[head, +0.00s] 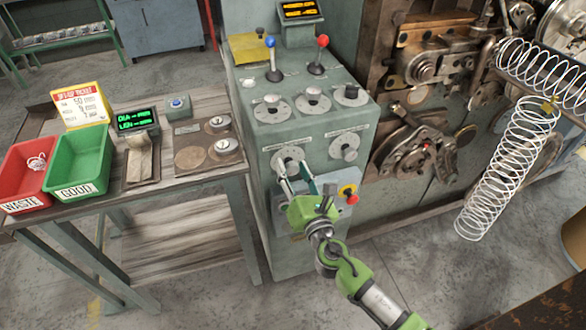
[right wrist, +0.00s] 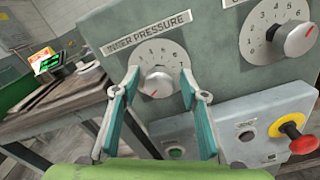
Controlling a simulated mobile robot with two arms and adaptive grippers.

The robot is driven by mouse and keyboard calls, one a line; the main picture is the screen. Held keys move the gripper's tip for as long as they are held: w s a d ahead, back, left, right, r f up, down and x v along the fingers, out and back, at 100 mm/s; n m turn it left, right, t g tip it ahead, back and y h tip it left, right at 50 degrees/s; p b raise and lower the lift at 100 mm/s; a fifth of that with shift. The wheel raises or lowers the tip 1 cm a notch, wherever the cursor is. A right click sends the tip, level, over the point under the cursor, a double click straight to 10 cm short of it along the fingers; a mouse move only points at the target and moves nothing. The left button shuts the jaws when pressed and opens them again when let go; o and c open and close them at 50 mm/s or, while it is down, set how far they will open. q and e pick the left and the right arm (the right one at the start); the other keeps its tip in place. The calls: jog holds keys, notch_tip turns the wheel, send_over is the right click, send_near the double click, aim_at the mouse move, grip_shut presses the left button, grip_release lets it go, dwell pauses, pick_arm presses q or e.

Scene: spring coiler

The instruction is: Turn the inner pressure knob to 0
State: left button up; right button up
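The inner pressure knob (right wrist: 159,82) is a round silver knob on a white numbered dial under the "INNER PRESSURE" label in the right wrist view. Its red mark points down and slightly left. In the head view its dial (head: 290,155) is on the upper left of the grey cabinet front. My right gripper (head: 295,174) is in front of it, fingers apart. In the right wrist view the fingertips (right wrist: 160,76) stand on either side of the knob, with small gaps showing; I cannot tell whether they touch it. Some dial numbers are hidden by the fingers. My left gripper is not in view.
A second dial knob (right wrist: 301,40) is to the right. A red emergency button (right wrist: 303,138) on yellow is below right. Levers and knobs are on the cabinet top (head: 265,118). A wooden table (head: 205,171) with red and green bins stands left.

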jog(key=shift+r, duration=0.1)
jog(key=v, duration=1.2)
dwell(0.4)
jog(key=s+d+f+m+g+h, duration=0.25)
jog(key=d+f+m, duration=0.2)
jog(key=f, duration=0.65)
jog(key=s+d+f+m+g+h, duration=0.1)
jog(key=s+d+f+m+g, duration=0.3)
jog(key=f, duration=0.7)
jog(key=s+d+f+m+g+h, duration=0.15)
jog(key=d+f+m, duration=0.35)
jog(key=f, duration=0.6)
jog(key=s+d+f+m+g, duration=0.4)
jog(key=s+f+m, duration=0.5)
jog(key=s+f, duration=0.4)
jog(key=s+d+f+m+g, duration=0.1)
jog(key=s+m, duration=0.4)
jog(key=s, duration=0.5)
jog(key=s+d+f+m+g, duration=0.1)
jog(key=s+f+m+g, duration=0.2)
jog(key=s, duration=0.7)
notch_tip(320, 180, down, 3)
jog(key=shift+s+r+m+h, duration=0.1)
jog(key=shift+s+m+h, duration=0.2)
jog(key=shift+m, duration=0.55)
